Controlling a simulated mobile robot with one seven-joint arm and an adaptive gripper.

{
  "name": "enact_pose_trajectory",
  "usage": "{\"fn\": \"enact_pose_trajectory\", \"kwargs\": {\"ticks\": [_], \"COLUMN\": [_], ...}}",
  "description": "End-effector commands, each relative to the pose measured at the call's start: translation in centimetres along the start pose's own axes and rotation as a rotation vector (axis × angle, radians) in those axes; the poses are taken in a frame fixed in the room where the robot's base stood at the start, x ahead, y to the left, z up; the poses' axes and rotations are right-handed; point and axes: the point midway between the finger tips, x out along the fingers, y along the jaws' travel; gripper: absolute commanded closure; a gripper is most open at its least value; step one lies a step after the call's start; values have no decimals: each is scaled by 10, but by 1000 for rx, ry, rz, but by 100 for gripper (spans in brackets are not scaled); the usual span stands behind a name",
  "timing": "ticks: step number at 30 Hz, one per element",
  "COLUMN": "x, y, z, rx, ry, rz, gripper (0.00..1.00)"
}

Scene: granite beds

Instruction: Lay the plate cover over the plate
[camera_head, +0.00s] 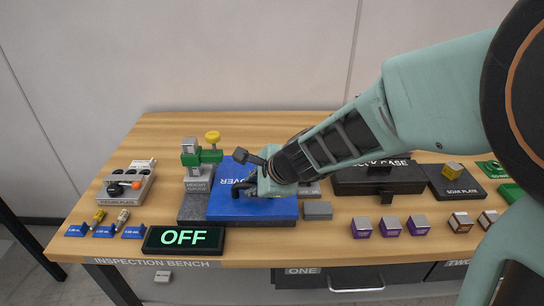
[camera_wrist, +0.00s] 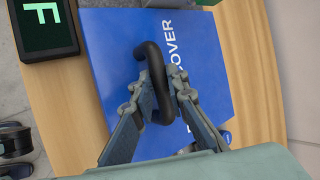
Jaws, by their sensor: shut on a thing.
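The blue plate cover (camera_head: 280,208), lettered COVER, is at the middle of the bench; it also fills much of the wrist view (camera_wrist: 110,45). My gripper (camera_head: 246,190) is shut on the cover's dark looped handle (camera_wrist: 155,60), with the fingers on either side of it in the wrist view. A dark grey speckled plate (camera_head: 192,208) shows as a strip along the cover's left side. The cover hides the rest of it. I cannot tell whether the cover rests on the plate or is held just above it.
A height gauge (camera_head: 198,184) with a green arm stands close behind the plate's left end. The OFF display (camera_head: 183,239) is in front. A grey block (camera_head: 318,210) sits right of the cover. A black case (camera_head: 375,183) and purple-sided blocks (camera_head: 390,227) lie further right.

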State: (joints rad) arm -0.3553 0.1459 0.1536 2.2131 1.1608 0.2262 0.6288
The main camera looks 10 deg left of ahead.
Motion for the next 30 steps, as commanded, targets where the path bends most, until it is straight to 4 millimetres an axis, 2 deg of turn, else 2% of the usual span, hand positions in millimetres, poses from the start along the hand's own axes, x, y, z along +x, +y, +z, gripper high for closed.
{"fn": "enact_pose_trajectory", "kwargs": {"ticks": [28,29,30], "x": [10,10,10], "y": [7,7,7], "z": [-4,-4,-4], "rx": [0,0,0], "ry": [0,0,0], "rz": [-2,-2,-2], "gripper": [100,84,80]}}
